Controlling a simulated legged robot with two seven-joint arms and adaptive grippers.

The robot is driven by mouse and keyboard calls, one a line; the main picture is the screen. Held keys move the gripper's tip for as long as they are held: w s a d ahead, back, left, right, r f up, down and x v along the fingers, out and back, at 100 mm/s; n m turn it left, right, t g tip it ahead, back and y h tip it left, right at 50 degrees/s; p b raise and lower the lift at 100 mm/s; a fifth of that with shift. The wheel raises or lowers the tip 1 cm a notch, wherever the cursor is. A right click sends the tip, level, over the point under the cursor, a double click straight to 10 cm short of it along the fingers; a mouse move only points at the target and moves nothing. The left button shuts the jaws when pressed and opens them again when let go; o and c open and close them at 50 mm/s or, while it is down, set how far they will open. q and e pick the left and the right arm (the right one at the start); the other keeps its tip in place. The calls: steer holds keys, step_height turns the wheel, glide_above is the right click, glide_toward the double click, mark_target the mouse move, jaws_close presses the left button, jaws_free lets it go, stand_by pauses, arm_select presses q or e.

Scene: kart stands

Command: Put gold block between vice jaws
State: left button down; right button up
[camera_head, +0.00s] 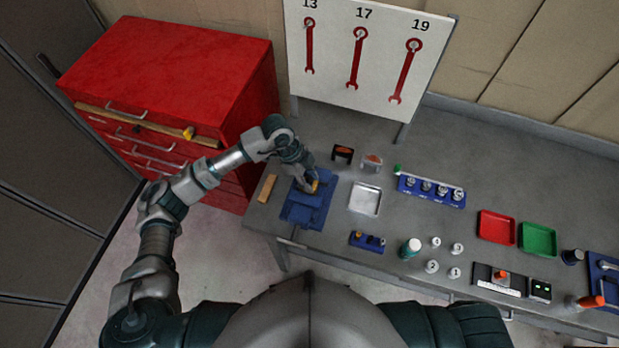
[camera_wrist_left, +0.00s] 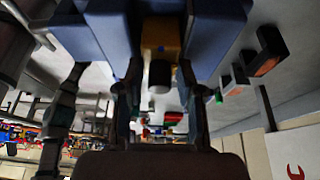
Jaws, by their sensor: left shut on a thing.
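The blue vice (camera_head: 303,209) stands on the left part of the workbench. My left gripper (camera_head: 308,182) is over the vice and is shut on the gold block (camera_head: 315,186), which shows only as a small patch beside the fingers. In the left wrist view the gold block (camera_wrist_left: 163,34) is between the two blue vice jaws (camera_wrist_left: 105,35), and my left gripper's fingers (camera_wrist_left: 160,105) reach up toward it. The fingertips are dark there, and I cannot tell whether the block touches either jaw. My right gripper is not in view.
A tan bar (camera_head: 267,188) lies left of the vice. A grey tray (camera_head: 365,199) and a small blue holder (camera_head: 367,241) are to its right. A red tool cabinet (camera_head: 180,75) stands behind my left arm. A wrench board (camera_head: 362,50) is at the back.

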arm_select(q)
steer(key=c, duration=0.9)
jaws_free()
steer(key=shift+o, duration=0.9)
steer(key=b+v, duration=0.1)
steer(key=v, duration=1.1)
